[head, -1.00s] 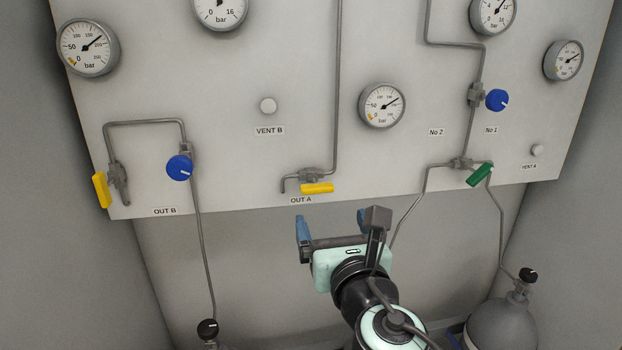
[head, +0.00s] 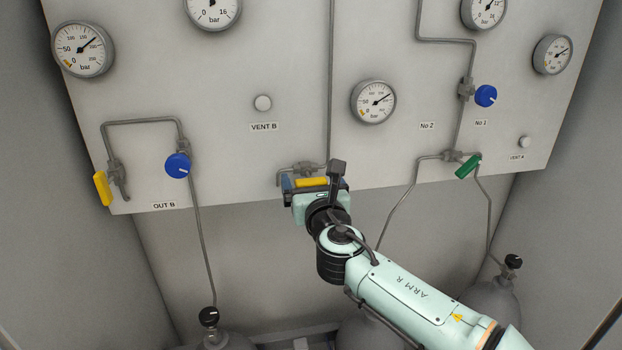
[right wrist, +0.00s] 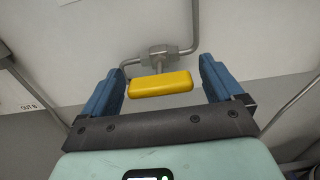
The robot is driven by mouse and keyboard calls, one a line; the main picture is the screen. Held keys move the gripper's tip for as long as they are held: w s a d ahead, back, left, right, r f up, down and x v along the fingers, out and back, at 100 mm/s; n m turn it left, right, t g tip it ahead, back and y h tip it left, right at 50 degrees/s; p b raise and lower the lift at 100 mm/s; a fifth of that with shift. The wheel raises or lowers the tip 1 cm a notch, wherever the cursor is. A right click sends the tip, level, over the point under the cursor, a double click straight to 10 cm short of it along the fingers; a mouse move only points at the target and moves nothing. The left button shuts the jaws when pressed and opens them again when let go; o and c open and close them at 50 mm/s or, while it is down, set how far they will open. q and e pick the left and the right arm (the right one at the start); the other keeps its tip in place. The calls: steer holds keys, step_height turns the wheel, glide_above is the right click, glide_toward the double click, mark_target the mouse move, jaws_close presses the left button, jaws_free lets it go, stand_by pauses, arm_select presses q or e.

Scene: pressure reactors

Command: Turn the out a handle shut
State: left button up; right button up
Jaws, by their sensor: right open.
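The out a handle (head: 312,183) is a yellow lever on a grey valve low on the panel. It lies about level, along the pipe's horizontal run. It also shows in the right wrist view (right wrist: 161,84), below its valve body (right wrist: 158,55). My right gripper (head: 308,181) is at the handle, and its blue fingers (right wrist: 163,80) are open, one on each side of the yellow lever with gaps at both ends. In the head view the gripper hides the OUT A label. My left gripper is not in view.
Left on the panel are the yellow OUT B handle (head: 102,188) and a blue knob (head: 177,165). To the right are a green handle (head: 468,166) and another blue knob (head: 485,96). A gauge (head: 373,101) sits above right of my gripper. Gas cylinders stand below.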

steer(key=shift+s, duration=0.1)
steer(key=c, duration=1.1)
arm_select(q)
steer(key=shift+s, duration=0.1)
arm_select(e)
steer(key=shift+o, duration=0.3)
steer(key=m+b, duration=0.1)
steer(key=m, duration=0.2)
steer(key=shift+f+m+b, duration=0.15)
steer(key=shift+m+b, duration=0.25)
steer(key=m+b, duration=0.2)
steer(key=m, duration=0.2)
steer(key=shift+m, duration=0.3)
steer(key=m+b, duration=0.2)
steer(key=m, duration=0.3)
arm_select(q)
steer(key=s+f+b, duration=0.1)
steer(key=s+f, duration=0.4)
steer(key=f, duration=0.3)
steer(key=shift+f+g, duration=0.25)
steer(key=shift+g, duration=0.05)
arm_select(e)
steer(key=shift+m, duration=2.4)
